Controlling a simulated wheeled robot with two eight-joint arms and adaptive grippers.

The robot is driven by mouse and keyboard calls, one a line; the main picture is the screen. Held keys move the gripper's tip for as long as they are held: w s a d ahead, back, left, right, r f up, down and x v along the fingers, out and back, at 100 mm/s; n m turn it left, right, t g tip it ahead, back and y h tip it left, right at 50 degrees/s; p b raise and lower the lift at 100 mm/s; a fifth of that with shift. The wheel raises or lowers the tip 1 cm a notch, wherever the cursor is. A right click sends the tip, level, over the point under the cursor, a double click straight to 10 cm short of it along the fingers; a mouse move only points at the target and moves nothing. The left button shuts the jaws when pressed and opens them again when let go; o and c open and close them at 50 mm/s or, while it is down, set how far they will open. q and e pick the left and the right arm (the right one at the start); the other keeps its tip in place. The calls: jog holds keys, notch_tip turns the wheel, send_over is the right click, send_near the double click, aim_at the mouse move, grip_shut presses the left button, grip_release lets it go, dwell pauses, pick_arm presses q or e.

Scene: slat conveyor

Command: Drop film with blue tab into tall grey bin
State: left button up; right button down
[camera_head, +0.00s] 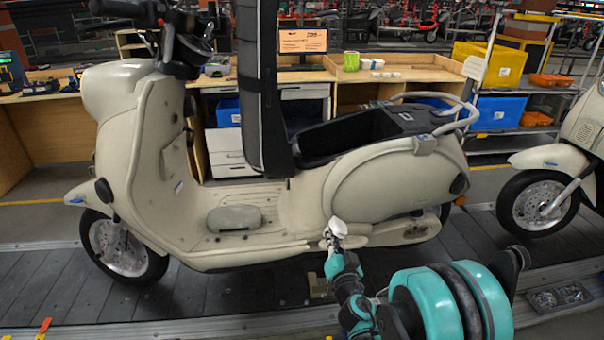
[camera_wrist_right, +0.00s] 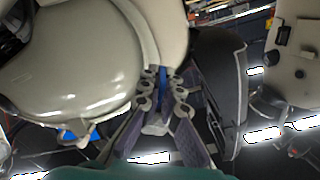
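My right gripper (camera_head: 337,232) is at the lower edge of the cream scooter's rear side panel in the head view. In the right wrist view, its fingers (camera_wrist_right: 163,98) are close together with a narrow blue strip, the blue tab of the film (camera_wrist_right: 163,77), between them. The fingers look shut on it. The clear film cannot be told apart from the glossy panel (camera_wrist_right: 75,60). I cannot pick out a tall grey bin in either view. My left gripper is not in view.
The cream scooter (camera_head: 370,190) stands on the dark slat conveyor (camera_head: 235,293). Another scooter (camera_head: 575,160) is at the right. Workbenches (camera_head: 410,73) and a yellow crate (camera_head: 490,65) are behind.

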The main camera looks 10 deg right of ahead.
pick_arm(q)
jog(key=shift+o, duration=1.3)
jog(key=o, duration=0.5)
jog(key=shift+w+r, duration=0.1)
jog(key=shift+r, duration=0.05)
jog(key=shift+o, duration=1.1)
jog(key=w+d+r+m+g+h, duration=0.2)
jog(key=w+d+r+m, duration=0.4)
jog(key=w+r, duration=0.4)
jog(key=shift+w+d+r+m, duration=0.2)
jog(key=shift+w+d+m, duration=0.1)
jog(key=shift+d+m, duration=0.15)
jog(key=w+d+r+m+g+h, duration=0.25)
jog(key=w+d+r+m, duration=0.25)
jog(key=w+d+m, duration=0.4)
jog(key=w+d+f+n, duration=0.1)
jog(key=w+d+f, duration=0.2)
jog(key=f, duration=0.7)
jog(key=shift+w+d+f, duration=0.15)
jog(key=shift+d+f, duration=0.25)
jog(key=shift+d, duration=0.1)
pick_arm(e)
jog(key=s+a, duration=0.2)
jog(key=a, duration=0.7)
jog(key=s+a, duration=0.2)
jog(key=a, duration=0.6)
jog(key=shift+s+a, duration=0.3)
jog(key=shift+a, duration=0.1)
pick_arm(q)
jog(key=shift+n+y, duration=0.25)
